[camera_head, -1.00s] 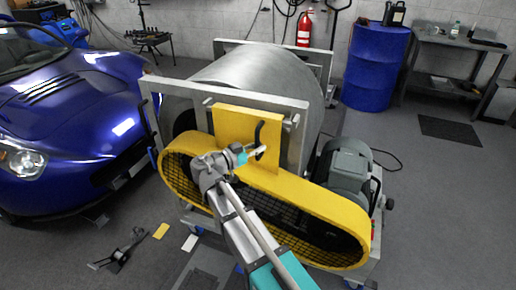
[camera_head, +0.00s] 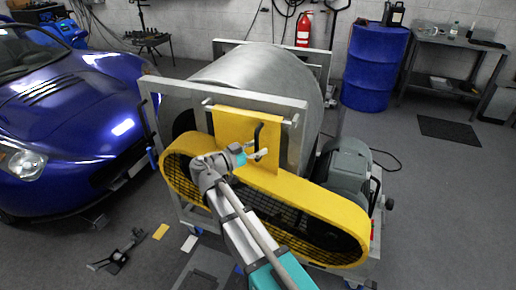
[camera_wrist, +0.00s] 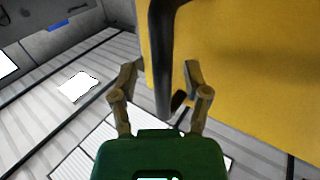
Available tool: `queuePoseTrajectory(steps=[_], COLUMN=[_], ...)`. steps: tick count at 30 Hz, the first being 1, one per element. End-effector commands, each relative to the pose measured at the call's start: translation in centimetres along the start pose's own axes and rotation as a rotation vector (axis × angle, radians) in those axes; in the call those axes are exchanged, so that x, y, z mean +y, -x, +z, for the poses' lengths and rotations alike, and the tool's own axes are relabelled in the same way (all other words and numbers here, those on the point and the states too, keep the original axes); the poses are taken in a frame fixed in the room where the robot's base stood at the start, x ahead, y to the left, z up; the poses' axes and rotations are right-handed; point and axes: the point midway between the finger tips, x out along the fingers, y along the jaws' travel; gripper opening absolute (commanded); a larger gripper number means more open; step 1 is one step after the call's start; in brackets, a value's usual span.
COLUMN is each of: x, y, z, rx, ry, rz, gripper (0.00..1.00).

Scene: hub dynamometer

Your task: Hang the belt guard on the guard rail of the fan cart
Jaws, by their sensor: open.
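The belt guard (camera_head: 318,199) is a yellow, rounded, mesh-fronted cover with a flat upright plate and a black handle (camera_head: 257,139). It is upright at the front of the fan cart (camera_head: 151,85). The top of its plate lies along the guard rail (camera_head: 207,102), whose ends show on both sides; the contact behind the plate is hidden. My gripper (camera_head: 259,155) is at the handle. In the wrist view, my gripper (camera_wrist: 161,75) is open, with the black handle (camera_wrist: 163,60) between its fingers and the yellow plate (camera_wrist: 255,70) behind.
A blue car (camera_head: 70,110) stands close on the left. A grey motor (camera_head: 345,167) sits on the cart at the right. A blue drum (camera_head: 375,70) and a workbench (camera_head: 455,45) are at the back right. The right-hand floor is mostly clear.

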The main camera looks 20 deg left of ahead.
Motion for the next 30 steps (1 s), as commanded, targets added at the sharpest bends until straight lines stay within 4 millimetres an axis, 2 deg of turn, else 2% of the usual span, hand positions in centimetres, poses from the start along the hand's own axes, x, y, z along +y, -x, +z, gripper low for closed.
queuePoseTrajectory(steps=[8,14,30], x=[0.0,-0.1,-0.1], y=[0.4,1.8,9.2], z=[0.1,0.1,0.0], rx=[-0.003,-0.002,-0.001], ry=[0.000,0.000,0.000], rz=[0.000,-0.003,-0.002], gripper=[0.61,0.61,0.61])
